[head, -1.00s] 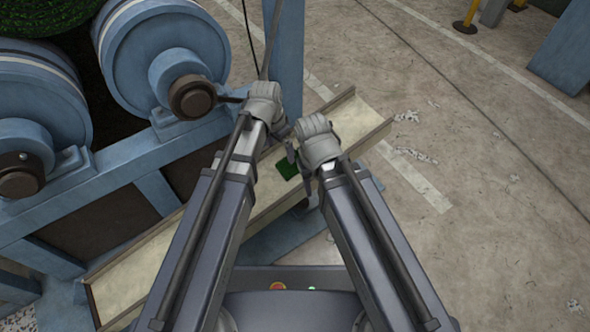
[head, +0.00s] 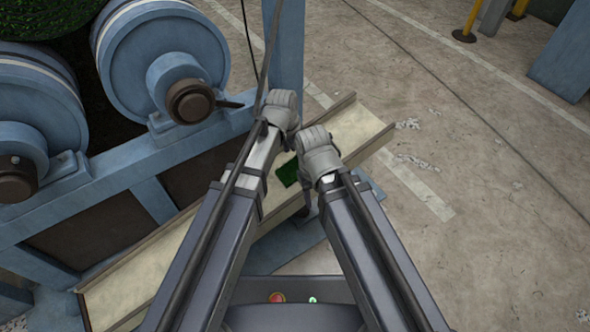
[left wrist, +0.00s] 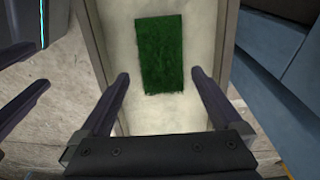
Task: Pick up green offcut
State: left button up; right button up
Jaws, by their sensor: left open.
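The green offcut (head: 287,172) is a dark green rectangle of turf lying flat on the pale sloping tray (head: 135,280). In the left wrist view the offcut (left wrist: 158,54) lies beyond and between my left fingertips, with bare tray around it. My left gripper (head: 284,115) is open and empty; its fingers (left wrist: 159,77) are wide apart and not touching the offcut. My right gripper (head: 312,162) is close beside it, just right of the offcut. Its two fingers (left wrist: 42,68) show spread apart at the left edge of the left wrist view, with nothing between them.
Blue rollers (head: 160,60) and a blue frame (head: 130,170) stand at the left, and a blue post (head: 286,50) rises behind the grippers. The tray has raised side rims. Open concrete floor (head: 470,170) lies to the right.

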aim_at(295, 166)
pick_arm(q)
notch_tip(295, 166, down, 5)
jog(key=b, duration=0.5)
jog(key=shift+w+f, duration=0.1)
jog(key=shift+w, duration=0.05)
jog(key=shift+c, duration=0.2)
jog(key=c, duration=1)
